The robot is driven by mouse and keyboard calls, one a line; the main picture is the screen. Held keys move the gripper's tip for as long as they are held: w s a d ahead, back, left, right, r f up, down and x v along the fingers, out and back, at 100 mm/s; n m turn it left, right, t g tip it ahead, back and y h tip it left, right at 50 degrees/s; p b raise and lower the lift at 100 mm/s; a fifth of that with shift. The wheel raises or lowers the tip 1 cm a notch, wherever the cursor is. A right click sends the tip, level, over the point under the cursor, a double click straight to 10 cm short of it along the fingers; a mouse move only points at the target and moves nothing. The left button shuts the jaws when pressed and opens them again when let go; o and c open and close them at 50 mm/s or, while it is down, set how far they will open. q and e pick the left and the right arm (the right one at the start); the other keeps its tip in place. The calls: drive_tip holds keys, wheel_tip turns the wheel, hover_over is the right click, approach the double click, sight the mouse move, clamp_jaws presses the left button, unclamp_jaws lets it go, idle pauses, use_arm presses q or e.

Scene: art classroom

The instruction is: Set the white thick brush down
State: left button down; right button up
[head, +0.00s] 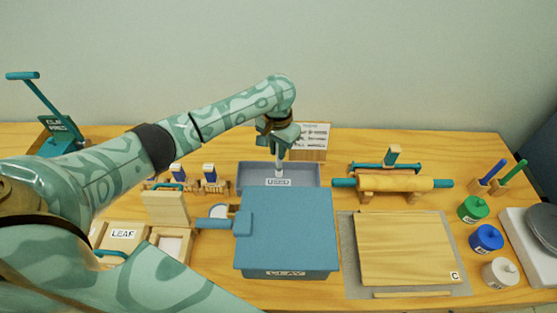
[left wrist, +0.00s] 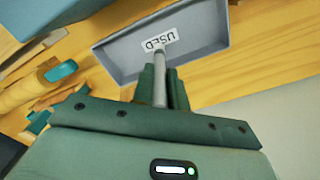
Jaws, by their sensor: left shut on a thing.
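My left gripper (head: 280,146) is shut on the white thick brush (head: 280,161), which hangs about upright, pointing down. The brush (left wrist: 160,78) also shows between the fingers in the left wrist view, where the gripper (left wrist: 160,90) has its jaws around it. Below and behind it is the grey tray (head: 312,172) labelled USED, which also shows in the left wrist view (left wrist: 205,22). The brush's lower end overlaps the tray in both views; whether it touches the tray floor I cannot tell. My right gripper is not in view.
A blue CLAY box (head: 285,230) stands just in front of the tray. A rolling pin (head: 400,183) on a stand is to the right, and small brush holders (head: 210,180) are to the left. A sign (head: 310,137) stands behind the tray.

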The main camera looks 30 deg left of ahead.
sight(278, 168)
use_arm(q)
wheel_tip(278, 168, down, 3)
drive_tip(key=shift+s+f+b, duration=0.1)
drive_tip(key=shift+f+b, duration=0.05)
drive_tip(key=shift+b, duration=0.45)
drive_tip(key=c, duration=1.4)
unclamp_jaws()
wheel_tip(278, 168, up, 12)
drive_tip(key=p, duration=0.6)
drive_tip(key=shift+r+p, duration=0.2)
drive_tip(key=shift+p, duration=0.15)
